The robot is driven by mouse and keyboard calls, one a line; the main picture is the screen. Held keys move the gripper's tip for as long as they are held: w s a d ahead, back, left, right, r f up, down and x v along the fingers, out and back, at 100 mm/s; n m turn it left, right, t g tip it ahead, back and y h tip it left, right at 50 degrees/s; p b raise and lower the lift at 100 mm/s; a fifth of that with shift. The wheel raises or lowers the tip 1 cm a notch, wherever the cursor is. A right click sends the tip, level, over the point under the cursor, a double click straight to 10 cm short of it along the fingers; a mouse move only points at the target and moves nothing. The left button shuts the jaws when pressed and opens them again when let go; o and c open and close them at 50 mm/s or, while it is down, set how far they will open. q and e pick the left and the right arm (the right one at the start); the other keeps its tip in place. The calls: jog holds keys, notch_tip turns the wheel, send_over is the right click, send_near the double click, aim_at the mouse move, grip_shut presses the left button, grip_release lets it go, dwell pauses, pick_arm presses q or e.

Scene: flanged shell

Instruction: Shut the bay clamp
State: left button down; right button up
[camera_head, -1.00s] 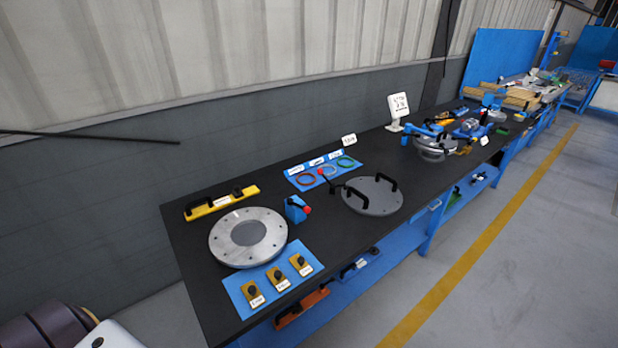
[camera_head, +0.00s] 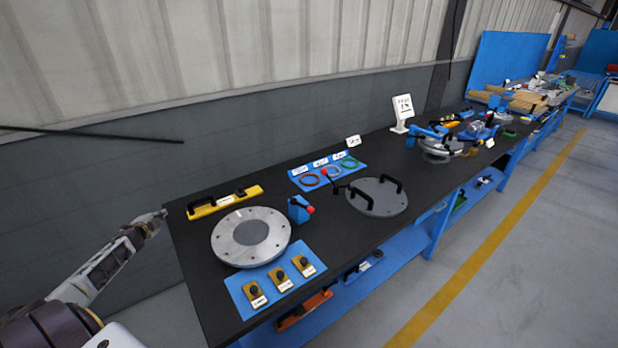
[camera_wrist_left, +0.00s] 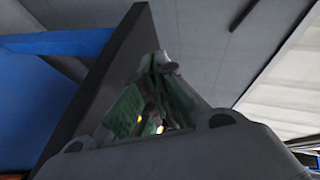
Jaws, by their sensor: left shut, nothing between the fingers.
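A small blue block with a red knob (camera_head: 299,209) stands on the black bench, just right of the round flanged shell (camera_head: 250,237); it looks like a clamp. A second red-tipped black lever (camera_head: 328,175) rises behind it, near the ring mat; I cannot tell which one is the bay clamp or how its lever stands. My left gripper (camera_head: 162,214) is shut and empty by the bench's left end, well left of the blue block. In the left wrist view its fingers (camera_wrist_left: 158,64) are together, with the dark bench edge behind them. My right gripper is not in view.
A grey round cover with black handles (camera_head: 377,196) lies right of the block. A yellow bar tool (camera_head: 225,201) lies behind the shell. A blue mat (camera_head: 240,284) with several yellow knobbed pieces lies in front. The bench's left edge is close to my arm.

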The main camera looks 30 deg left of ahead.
pick_arm(q)
jog(key=w+d+r+m+t+h, duration=0.1)
jog(key=w+d+r+m+t, duration=0.2)
jog(key=r, duration=0.5)
jog(key=w+r+m+t+h, duration=0.1)
jog(key=w+r+m+h, duration=0.15)
jog(key=w+r, duration=0.4)
jog(key=w+d+r+m+t+h, duration=0.2)
jog(key=d+r+m+h, duration=0.7)
jog(key=d+r+m, duration=0.6)
jog(key=s+d+f+m+g+h, duration=0.1)
jog(key=s+d+m+g+h, duration=0.3)
jog(key=d+m, duration=0.3)
jog(key=s+d+f+m+g+h, duration=0.2)
jog(key=s+d+m+g+h, duration=0.2)
jog(key=m, duration=0.7)
jog(key=s+d+g, duration=0.2)
jog(key=d+g, duration=0.1)
jog(key=shift+s+d+f+g, duration=0.25)
jog(key=shift+s+d+g, duration=0.05)
jog(key=shift+s+d, duration=0.1)
jog(key=shift+m, duration=0.45)
